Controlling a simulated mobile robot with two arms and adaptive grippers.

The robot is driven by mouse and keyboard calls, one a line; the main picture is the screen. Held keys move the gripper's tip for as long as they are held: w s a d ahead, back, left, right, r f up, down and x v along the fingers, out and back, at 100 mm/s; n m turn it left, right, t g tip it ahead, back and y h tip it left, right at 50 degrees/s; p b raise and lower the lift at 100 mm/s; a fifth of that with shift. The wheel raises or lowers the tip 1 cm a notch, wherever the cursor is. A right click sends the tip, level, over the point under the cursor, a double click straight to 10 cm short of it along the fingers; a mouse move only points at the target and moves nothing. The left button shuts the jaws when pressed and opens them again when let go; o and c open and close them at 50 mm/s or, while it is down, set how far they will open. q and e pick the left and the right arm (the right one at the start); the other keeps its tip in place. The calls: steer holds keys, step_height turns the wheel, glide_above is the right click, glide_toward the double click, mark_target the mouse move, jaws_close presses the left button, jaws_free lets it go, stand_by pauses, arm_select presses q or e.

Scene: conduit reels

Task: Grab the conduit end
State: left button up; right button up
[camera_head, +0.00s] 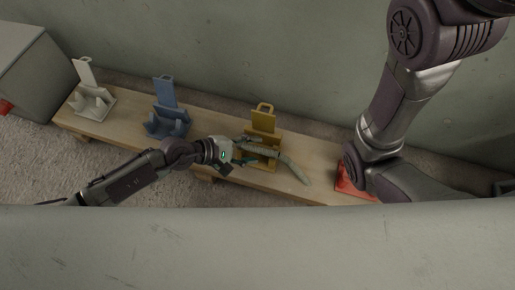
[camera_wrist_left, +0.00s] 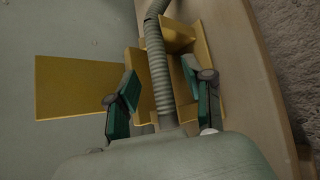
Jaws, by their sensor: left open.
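The ribbed grey-green conduit (camera_head: 290,165) lies across the yellow holder (camera_head: 263,122), its far end angling down to the right over the bench. My left gripper (camera_head: 247,156) is over the conduit's left part, at the yellow holder. In the left wrist view the conduit (camera_wrist_left: 160,70) runs between the two teal-padded fingers (camera_wrist_left: 163,95), which stand apart with a gap on each side. The yellow holder (camera_wrist_left: 75,87) shows behind them. The conduit's near end is hidden by the gripper body. My right arm is at the right; its gripper does not show clearly.
A wooden bench (camera_head: 215,131) runs along the wall. A blue holder (camera_head: 166,108) and a cream holder (camera_head: 91,92) stand to the left on it. A red object (camera_head: 346,184) is partly behind my right arm. A grey box (camera_head: 28,75) stands at the far left.

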arm_select(q)
jaws_close()
